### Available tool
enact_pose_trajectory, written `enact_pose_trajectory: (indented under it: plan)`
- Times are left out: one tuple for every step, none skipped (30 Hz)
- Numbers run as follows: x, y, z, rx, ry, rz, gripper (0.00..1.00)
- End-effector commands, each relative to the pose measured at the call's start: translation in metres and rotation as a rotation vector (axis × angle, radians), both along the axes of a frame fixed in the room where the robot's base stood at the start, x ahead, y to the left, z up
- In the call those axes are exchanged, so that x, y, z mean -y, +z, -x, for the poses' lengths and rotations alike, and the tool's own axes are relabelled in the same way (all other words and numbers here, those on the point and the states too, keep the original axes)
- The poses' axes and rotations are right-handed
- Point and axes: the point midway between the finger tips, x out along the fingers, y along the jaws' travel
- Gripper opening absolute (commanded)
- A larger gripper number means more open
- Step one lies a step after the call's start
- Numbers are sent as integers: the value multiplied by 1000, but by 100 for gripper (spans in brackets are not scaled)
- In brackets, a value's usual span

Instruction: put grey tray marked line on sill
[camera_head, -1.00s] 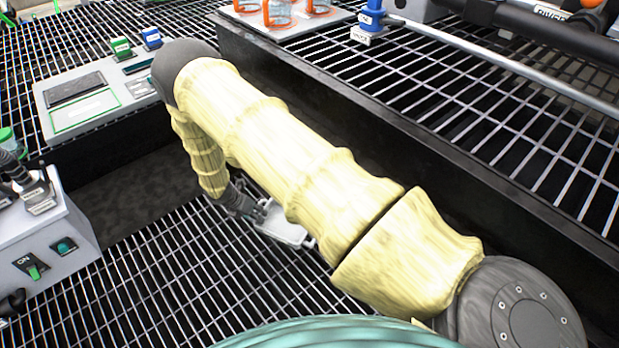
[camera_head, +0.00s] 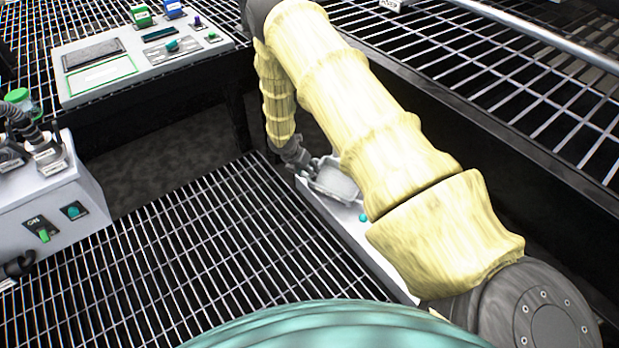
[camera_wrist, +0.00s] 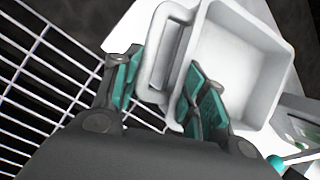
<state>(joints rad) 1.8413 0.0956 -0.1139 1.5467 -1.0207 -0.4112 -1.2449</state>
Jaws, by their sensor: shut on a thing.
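The grey tray (camera_wrist: 238,66) is a shallow, light grey rectangular box with a handle loop at one side. My gripper (camera_wrist: 160,80) is shut on that handle, with a teal-padded finger on each side. In the head view the tray (camera_head: 336,184) hangs at the end of my gripper (camera_head: 303,170), partly hidden by my arm. It is above or at a pale panel; I cannot tell whether they touch. No line mark is readable on the tray. I cannot tell which surface is the sill.
The pale panel (camera_head: 385,264) with a teal knob runs along the grating's right side. A grey control console (camera_head: 217,42) stands at the back left. A grey box with a green switch (camera_head: 45,226) is at left. The grating (camera_head: 200,250) is clear in the middle.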

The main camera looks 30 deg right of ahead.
Motion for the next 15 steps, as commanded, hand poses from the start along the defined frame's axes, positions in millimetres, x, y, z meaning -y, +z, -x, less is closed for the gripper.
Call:
enact_pose_trajectory:
  plan:
    - [2,0,0,0,-1,0,5]
    - [4,0,0,1,-1,1,5]
    - [7,-1,0,1,-1,1,5]
    - [10,-1,-1,1,-2,1,5]
    - [10,-5,0,0,0,0,5]
    - [9,-12,0,0,1,0,5]
    - [9,-16,0,0,1,0,5]
    - [9,-20,0,-1,2,0,5]
    - [9,-25,0,0,1,0,5]
    - [9,-28,0,0,1,0,5]
    - [9,-31,0,0,1,0,5]
    - [9,-34,-1,0,1,0,5]
    - [9,-35,-1,1,0,0,5]
    - [9,-35,-1,1,0,0,5]
    - [9,-35,-1,1,0,0,6]
